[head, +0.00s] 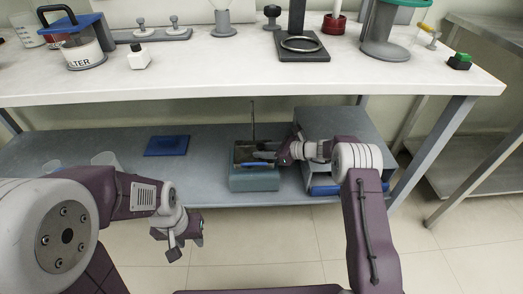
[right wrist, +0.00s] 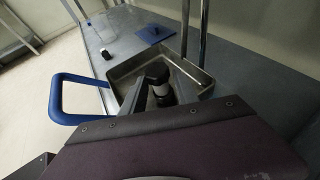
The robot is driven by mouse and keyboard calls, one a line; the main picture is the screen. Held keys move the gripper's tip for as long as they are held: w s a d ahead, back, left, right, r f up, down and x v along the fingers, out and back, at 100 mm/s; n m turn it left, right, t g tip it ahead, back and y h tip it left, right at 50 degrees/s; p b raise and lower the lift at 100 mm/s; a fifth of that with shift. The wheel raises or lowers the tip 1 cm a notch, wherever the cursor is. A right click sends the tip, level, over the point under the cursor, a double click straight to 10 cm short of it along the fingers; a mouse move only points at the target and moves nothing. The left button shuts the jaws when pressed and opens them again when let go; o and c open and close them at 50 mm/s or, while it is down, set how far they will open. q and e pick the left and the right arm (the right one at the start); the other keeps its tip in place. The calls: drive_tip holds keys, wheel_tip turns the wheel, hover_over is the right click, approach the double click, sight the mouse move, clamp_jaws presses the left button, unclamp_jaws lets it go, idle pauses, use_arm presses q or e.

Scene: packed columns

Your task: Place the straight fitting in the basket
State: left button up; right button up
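In the right wrist view a metal-walled open container (right wrist: 196,66) lies below my right gripper. A dark cylindrical piece with a pale band (right wrist: 160,84), which looks like the straight fitting, shows over that container beside a grey finger. My right gripper (head: 264,155) reaches left over the basket opening. Its fingers are partly hidden, and I cannot tell if they grip the piece. My left gripper (head: 174,252) hangs in front of the shelf, apart from everything; its finger opening is unclear.
A grey box (head: 350,128) stands right of the basket under my right arm. A blue mat (head: 167,146) lies to the left on the shelf. A blue looped handle (right wrist: 60,100) shows beside the container. The white worktop (head: 230,82) overhangs the shelf and carries several items.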

drive_tip(key=p+v, duration=0.4)
drive_tip(key=v, duration=0.7)
drive_tip(key=s+a+n+g+h, duration=0.2)
drive_tip(key=s+n+g+h, duration=0.3)
drive_tip(key=s+n, duration=0.75)
drive_tip(key=s+d+r+n+h, duration=0.1)
drive_tip(key=s+d+n+h, duration=0.2)
drive_tip(key=s+n, duration=0.2)
drive_tip(key=s+d+n+h, duration=0.3)
drive_tip(key=s+d+n, duration=0.1)
drive_tip(key=s, duration=0.8)
drive_tip(key=shift+s+r+n+h, duration=0.35)
drive_tip(key=shift+r+n+h, duration=0.05)
drive_tip(key=shift+n, duration=0.45)
wheel_tip(320, 180, up, 39)
drive_tip(key=p, duration=3.9)
